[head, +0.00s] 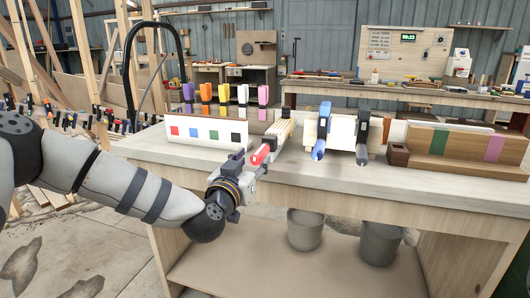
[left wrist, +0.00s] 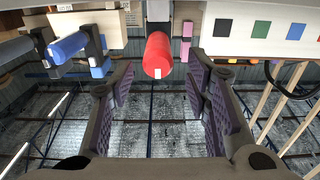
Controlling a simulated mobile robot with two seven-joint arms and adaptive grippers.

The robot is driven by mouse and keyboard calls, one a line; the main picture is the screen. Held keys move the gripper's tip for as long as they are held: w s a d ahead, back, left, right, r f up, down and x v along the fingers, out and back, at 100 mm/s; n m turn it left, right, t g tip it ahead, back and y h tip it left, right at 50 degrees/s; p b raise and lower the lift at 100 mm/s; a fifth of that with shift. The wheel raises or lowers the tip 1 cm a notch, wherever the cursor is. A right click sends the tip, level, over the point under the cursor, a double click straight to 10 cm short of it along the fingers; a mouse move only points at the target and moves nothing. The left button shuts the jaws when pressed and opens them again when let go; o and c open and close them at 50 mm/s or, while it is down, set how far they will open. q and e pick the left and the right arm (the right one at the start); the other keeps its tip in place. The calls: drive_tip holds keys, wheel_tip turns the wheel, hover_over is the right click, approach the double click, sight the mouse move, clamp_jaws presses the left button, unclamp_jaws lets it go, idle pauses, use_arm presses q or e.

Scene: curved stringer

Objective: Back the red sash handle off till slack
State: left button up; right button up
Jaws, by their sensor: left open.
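The red sash handle (head: 261,154) sticks out from the front of the pale laminated stringer (head: 279,133) at the bench edge. My left gripper (head: 246,167) is just in front of it, and its jaws partly hide the handle. In the left wrist view the red handle (left wrist: 158,56) stands between the tips of my left gripper (left wrist: 160,78). The purple-padded fingers are spread wide, with a gap on each side of the handle. The handle's clamp is mostly hidden. My right gripper is in neither view.
A white board with colored squares (head: 207,132) is behind my left arm. A wooden rack (head: 450,143) sits farther right. Bare benchtop (head: 345,176) lies in front. Two buckets (head: 304,229) stand below.

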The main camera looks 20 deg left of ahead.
sight(263, 150)
use_arm(q)
drive_tip(key=w, duration=0.2)
drive_tip(key=w+b, duration=0.1)
drive_tip(key=w, duration=0.2)
drive_tip(key=w+f, duration=0.1)
drive_tip(key=w, duration=0.1)
drive_tip(key=shift+w+d+f, duration=0.1)
drive_tip(key=shift+w+d, duration=0.15)
drive_tip(key=shift+w, duration=0.15)
drive_tip(key=shift+w+r+b, duration=0.25)
drive_tip(key=shift+w+b, duration=0.05)
drive_tip(key=shift+w, duration=0.2)
drive_tip(key=shift+r, duration=0.1)
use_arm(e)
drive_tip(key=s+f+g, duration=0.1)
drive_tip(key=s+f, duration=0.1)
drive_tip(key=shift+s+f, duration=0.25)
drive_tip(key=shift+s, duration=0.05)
use_arm(q)
clamp_jaws()
